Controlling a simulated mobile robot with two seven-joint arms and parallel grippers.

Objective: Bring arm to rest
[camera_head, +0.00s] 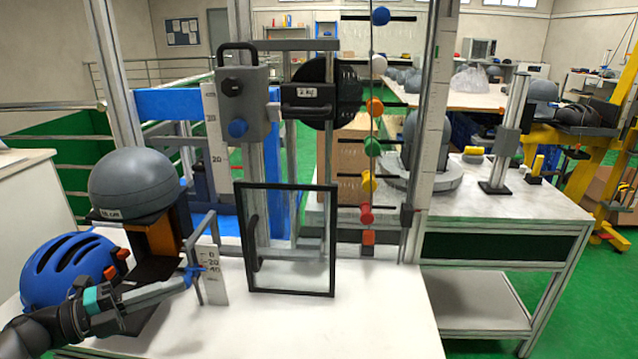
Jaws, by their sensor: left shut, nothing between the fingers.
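My left gripper (190,277) comes in from the lower left of the head view. Its fingers are shut with nothing between them, just left of a short white ruled scale (213,278) and in front of a dark stand. Whether it touches the scale or the thin grey post beside it I cannot tell. My right gripper and arm are not in view.
A blue helmet (66,272) lies left of my left arm, close to it. A grey dome (138,183) sits on an orange-and-black stand behind the arm. A black-framed clear panel (290,240) stands at centre. The white table top (330,325) is clear in front.

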